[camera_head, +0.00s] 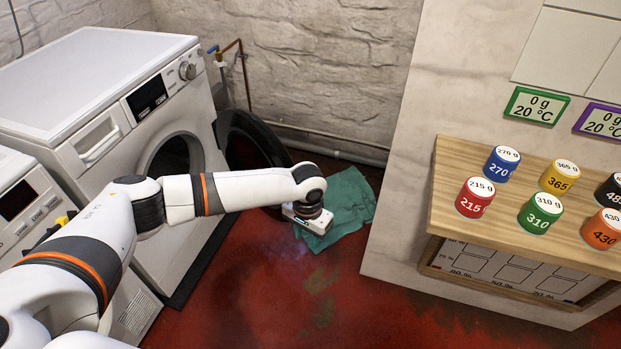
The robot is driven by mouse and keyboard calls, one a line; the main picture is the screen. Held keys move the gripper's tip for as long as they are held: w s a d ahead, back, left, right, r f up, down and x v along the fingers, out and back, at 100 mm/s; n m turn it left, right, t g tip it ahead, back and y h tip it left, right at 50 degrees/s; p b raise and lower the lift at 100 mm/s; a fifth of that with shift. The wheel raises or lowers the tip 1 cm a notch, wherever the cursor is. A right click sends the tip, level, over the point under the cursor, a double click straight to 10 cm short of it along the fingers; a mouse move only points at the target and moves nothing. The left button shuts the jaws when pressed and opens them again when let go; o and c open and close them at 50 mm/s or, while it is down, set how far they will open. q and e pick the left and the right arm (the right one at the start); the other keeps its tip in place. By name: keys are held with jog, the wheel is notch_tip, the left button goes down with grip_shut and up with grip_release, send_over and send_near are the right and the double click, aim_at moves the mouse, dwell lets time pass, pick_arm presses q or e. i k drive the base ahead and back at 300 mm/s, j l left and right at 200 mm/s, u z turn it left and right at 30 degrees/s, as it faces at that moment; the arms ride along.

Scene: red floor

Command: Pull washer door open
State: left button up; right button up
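The white washer (110,90) stands against the back wall at the left. Its round dark door (246,138) is swung open to the right of the drum opening (172,160). My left arm reaches across the front of the washer. My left gripper (308,222) points down, to the right of and lower than the door in the picture, over a green cloth. Its fingers are too small and turned away to show whether they are open or shut. It appears apart from the door. My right gripper is out of view.
A green cloth (348,200) lies on the red floor (290,290). A second white machine (25,205) stands at the left. A wooden shelf (450,205) with several coloured weights is at the right. A pipe with a blue valve (213,49) is behind the washer.

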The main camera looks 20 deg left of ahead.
aim_at(246, 142)
jog(key=i+j, duration=0.2)
jog(key=i, duration=0.3)
jog(key=i+j, duration=0.2)
jog(key=i, duration=0.25)
